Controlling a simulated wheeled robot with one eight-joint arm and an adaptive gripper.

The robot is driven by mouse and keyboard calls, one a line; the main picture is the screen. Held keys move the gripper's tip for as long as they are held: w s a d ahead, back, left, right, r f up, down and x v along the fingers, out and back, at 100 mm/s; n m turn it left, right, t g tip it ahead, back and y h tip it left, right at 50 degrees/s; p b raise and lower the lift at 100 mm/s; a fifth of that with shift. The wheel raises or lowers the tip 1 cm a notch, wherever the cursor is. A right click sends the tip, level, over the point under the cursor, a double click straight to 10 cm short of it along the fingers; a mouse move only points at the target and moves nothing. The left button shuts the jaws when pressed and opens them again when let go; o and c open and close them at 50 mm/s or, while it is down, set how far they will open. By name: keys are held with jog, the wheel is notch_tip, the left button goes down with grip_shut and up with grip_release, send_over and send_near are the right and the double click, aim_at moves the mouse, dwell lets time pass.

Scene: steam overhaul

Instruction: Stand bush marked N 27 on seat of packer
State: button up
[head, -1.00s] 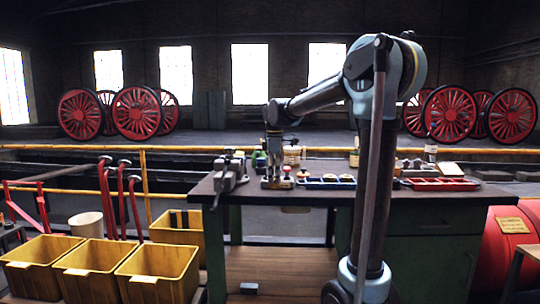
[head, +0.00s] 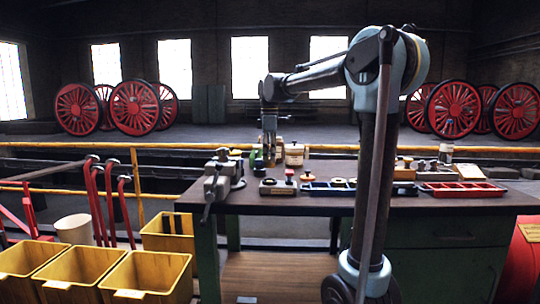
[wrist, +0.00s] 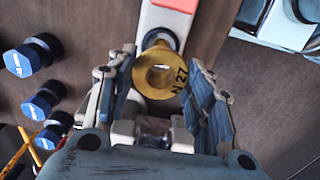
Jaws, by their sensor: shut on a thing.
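The brass bush (wrist: 158,82), a flanged ring marked N 27, sits between the fingers in the wrist view. In the head view my gripper (head: 268,158) points down over the left part of the workbench, right of the vise; the bush is too small to make out there. A pale block with a red part (wrist: 166,18) shows beyond the bush in the wrist view. I cannot tell for sure which thing is the packer, and its seat is not clearly seen.
The workbench (head: 330,206) carries a grey vise (head: 222,176) at its left end, a small block with knobs (head: 278,187), a blue tray (head: 328,189) and a red tray (head: 462,190). Yellow bins (head: 150,275) stand left on the floor.

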jog(key=shift+f, duration=2.3)
jog(key=shift+f, duration=1)
jog(key=o, duration=1.3)
jog(key=shift+o, duration=0.2)
notch_tip(320, 180, up, 9)
dwell(0.5)
